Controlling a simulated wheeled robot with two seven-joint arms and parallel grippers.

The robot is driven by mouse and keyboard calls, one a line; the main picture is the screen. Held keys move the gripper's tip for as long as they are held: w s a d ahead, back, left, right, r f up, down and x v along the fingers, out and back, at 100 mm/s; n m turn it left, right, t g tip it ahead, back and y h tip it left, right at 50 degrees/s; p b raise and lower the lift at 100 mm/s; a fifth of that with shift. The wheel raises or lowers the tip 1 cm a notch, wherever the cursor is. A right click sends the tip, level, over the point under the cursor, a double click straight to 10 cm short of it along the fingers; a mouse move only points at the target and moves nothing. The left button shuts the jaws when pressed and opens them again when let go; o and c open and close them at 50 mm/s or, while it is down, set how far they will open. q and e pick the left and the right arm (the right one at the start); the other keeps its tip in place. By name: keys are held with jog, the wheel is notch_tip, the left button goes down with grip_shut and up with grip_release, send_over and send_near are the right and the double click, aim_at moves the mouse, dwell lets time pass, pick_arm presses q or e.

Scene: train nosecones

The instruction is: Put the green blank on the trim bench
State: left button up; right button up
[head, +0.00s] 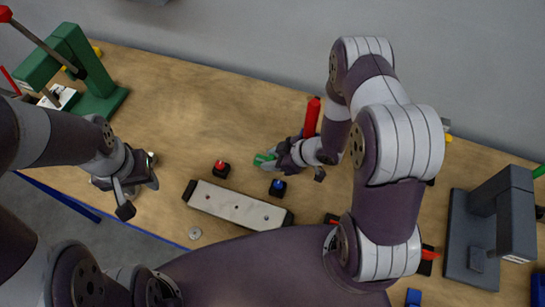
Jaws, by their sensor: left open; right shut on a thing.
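The green blank (264,159) is a small green piece near the middle of the wooden table. My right gripper (275,158) is shut on it; the fingers hide part of it. I cannot tell whether the blank touches the table. My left gripper (138,197) is open and empty, at the table's front left edge, apart from the blank. No thing in view is plainly marked as the trim bench, so I cannot tell which it is.
A pale bar with black ends (238,206) lies at the front. A red button (221,168) and a blue button (278,187) stand near it. A green press (95,88) is back left, a grey press (470,255) right. A red cylinder (312,117) is behind my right gripper.

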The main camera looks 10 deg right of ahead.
jog(key=o, duration=1)
jog(key=shift+s, duration=0.1)
jog(key=shift+r, duration=0.15)
jog(key=v, duration=1.1)
jog(key=shift+s+d+r, duration=0.2)
jog(key=shift+d+r, duration=0.05)
jog(key=shift+d, duration=0.05)
